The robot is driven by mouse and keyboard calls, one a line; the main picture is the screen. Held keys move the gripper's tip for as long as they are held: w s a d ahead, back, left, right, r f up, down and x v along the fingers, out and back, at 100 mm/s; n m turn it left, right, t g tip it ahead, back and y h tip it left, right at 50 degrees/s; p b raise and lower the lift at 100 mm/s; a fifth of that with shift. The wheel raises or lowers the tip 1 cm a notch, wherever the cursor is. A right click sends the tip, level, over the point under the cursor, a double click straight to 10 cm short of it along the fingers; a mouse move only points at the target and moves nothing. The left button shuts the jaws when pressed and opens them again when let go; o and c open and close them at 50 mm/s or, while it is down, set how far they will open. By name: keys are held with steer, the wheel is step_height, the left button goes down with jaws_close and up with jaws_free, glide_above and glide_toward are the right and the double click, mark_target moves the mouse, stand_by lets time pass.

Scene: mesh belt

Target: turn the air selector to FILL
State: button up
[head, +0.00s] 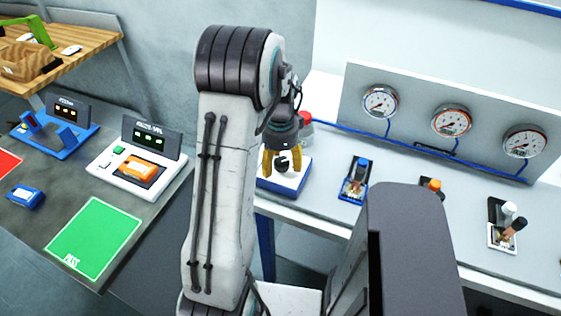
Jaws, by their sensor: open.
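My gripper (281,164) points down with its yellow fingers apart, in the middle of the head view. A black knob (282,166) shows between the fingers, on a white plate with a blue edge (288,185). This looks like the air selector, but no label such as FILL is readable. The fingers stand on either side of the knob; I cannot tell whether they touch it. Part of the plate is hidden behind my arm, and the knob's pointing direction is unclear.
A panel with three gauges (451,121) stands behind the bench. A blue-handled valve (360,166), an orange-topped one (432,186) and a black-handled one (513,230) sit to the right. A red-topped item (306,119) is behind the gripper. A dark table with a green mat (95,240) is left.

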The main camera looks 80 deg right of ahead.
steer(key=shift+c, duration=0.2)
steer(key=c, duration=1.2)
